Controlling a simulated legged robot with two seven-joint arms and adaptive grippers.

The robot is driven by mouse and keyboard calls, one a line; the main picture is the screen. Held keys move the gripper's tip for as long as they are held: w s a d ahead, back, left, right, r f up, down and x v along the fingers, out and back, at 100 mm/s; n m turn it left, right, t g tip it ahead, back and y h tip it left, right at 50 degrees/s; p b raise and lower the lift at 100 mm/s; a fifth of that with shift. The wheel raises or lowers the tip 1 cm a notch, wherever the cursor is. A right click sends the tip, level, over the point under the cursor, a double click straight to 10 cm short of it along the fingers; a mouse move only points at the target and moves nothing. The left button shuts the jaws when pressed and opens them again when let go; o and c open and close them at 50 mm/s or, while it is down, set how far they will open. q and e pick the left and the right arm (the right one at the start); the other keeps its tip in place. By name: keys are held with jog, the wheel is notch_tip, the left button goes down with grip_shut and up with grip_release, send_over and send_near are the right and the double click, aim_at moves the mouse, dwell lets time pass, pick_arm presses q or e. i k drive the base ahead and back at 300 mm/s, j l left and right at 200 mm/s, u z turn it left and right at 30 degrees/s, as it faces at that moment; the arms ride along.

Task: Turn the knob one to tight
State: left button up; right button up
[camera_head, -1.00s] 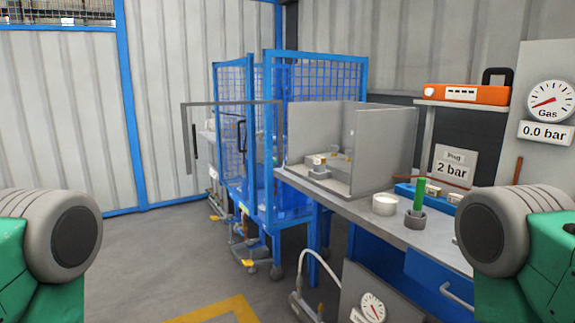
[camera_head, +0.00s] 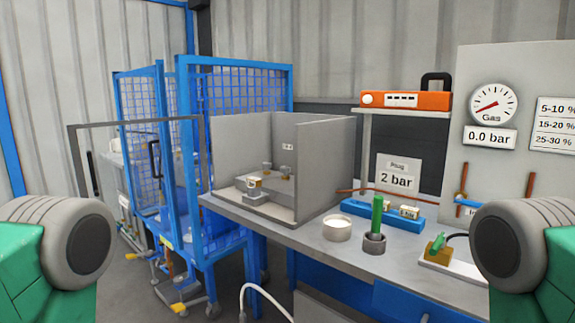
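A grey fixture (camera_head: 265,185) with small brass-coloured parts sits inside a grey three-sided booth (camera_head: 317,168) on the workbench, left of centre. The brass parts are too small for me to tell which is knob one or how tight it is. Only my green and grey arm links show, at the left and right edges. Neither gripper is in view.
The workbench (camera_head: 300,235) also holds a white tub (camera_head: 337,228), a green-handled tool in a dark cup (camera_head: 374,243) and a blue block (camera_head: 383,215). A gas gauge (camera_head: 493,104) reads near zero. A blue mesh cage (camera_head: 240,90) stands left.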

aim_at(266, 165)
jog(key=i+j+z, duration=0.15)
jog(key=j+z, duration=0.15)
jog(key=z, duration=0.2)
jog(key=i+j+z, duration=0.15)
jog(key=j+z, duration=0.3)
jog(key=l, duration=0.1)
